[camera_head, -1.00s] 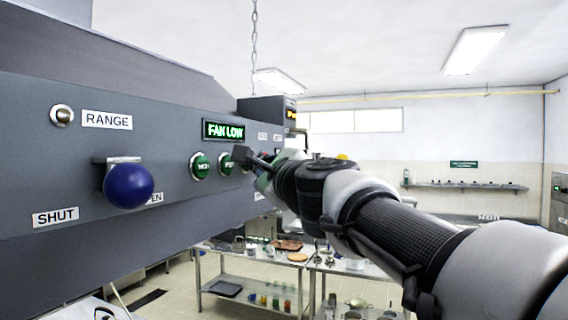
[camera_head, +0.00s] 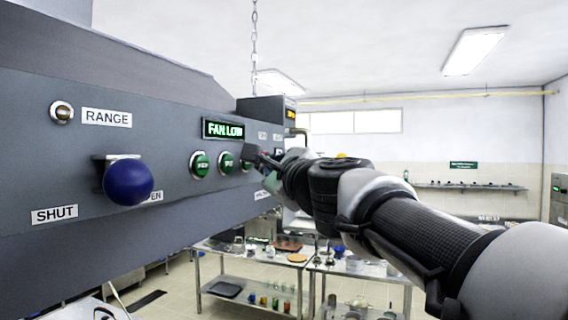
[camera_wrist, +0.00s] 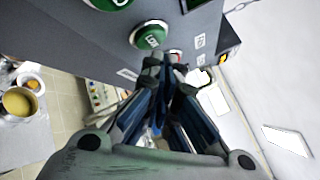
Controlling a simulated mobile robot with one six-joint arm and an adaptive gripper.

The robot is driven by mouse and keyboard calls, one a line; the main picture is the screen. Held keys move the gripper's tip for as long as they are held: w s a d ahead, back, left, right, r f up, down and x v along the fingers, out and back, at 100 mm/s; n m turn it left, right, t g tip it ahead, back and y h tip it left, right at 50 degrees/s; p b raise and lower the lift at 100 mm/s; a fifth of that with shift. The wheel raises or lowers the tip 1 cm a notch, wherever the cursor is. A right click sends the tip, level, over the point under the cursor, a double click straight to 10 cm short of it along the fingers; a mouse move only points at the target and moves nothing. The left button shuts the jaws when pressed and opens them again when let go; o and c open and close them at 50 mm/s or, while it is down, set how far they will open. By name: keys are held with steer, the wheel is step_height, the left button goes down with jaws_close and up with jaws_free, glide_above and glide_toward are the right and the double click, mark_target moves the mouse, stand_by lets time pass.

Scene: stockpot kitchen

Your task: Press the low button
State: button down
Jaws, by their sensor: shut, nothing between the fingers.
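A dark grey control panel carries a row of round green buttons. The left green button (camera_head: 199,165) and middle green button (camera_head: 226,162) are clear in the head view; a third green button (camera_head: 245,165) is partly hidden behind my gripper. In the wrist view, the green button (camera_wrist: 150,36) nearest my fingertips has a label that seems to read LOW. My gripper (camera_wrist: 168,62) is shut and empty, just beside that button and seemingly apart from it. In the head view my gripper (camera_head: 256,158) is small. A lit display (camera_head: 223,129) above the buttons reads FAN LOW.
A blue ball knob (camera_head: 128,182) sticks out of the panel between the SHUT and OPEN labels. A small metal knob (camera_head: 62,112) is beside the RANGE label. Steel tables (camera_head: 250,283) stand below and behind.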

steer(key=shift+s+d+b, duration=0.2)
steer(key=shift+s+d, duration=0.1)
steer(key=shift+d, duration=0.5)
steer(key=shift+s+d+b, duration=0.15)
steer(key=shift+s+d, duration=0.15)
steer(key=shift+d, duration=0.45)
steer(key=shift+s+d+b, duration=0.2)
steer(key=shift+s+d, duration=0.1)
steer(key=shift+d, duration=0.5)
steer(key=shift+f, duration=0.1)
